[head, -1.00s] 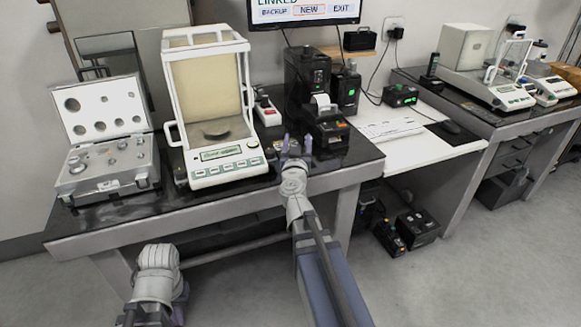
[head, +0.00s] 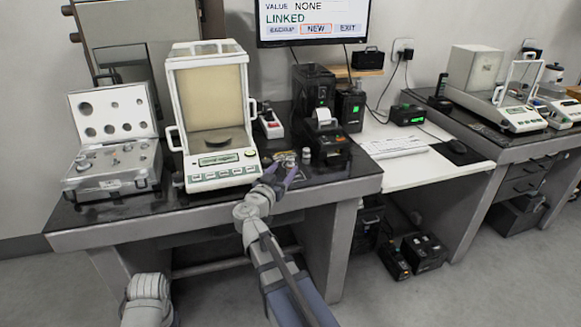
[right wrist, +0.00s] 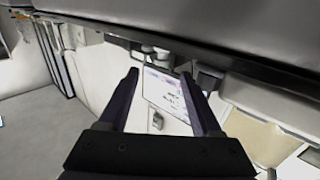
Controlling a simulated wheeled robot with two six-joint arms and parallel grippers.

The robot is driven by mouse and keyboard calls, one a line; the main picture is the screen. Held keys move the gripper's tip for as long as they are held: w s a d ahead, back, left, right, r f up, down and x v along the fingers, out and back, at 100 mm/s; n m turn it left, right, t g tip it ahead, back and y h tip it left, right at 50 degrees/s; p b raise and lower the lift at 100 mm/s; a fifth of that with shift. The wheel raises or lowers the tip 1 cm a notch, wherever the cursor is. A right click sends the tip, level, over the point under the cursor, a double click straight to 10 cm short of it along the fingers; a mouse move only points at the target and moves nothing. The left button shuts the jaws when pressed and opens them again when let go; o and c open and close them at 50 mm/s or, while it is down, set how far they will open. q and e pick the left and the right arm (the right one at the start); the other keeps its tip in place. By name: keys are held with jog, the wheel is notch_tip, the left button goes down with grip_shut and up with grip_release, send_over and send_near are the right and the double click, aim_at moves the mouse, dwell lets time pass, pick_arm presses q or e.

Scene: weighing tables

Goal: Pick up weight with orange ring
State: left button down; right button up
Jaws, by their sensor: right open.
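My right gripper (head: 280,174) is open and empty at the front of the left table, right of the balance. Its two fingers (right wrist: 160,75) also show apart in the right wrist view. A small silver weight (head: 306,155) stands just beyond the fingertips, left of the printer. Another small metal piece (head: 290,161) is close to the fingertips and partly hidden by them. An orange ring cannot be made out on either one. Of my left arm only a link shows at the bottom left; its gripper is out of view.
An open weight case (head: 112,178) stands at the left. The glass-walled balance (head: 222,178) is beside it. A black printer (head: 328,145) stands to the right, below a monitor (head: 312,20). The front table edge is close under my right arm.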

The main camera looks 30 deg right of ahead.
aim_at(289, 160)
jog(key=shift+x, duration=2.6)
jog(key=shift+w+a, duration=0.1)
jog(key=shift+c, duration=0.2)
grip_shut()
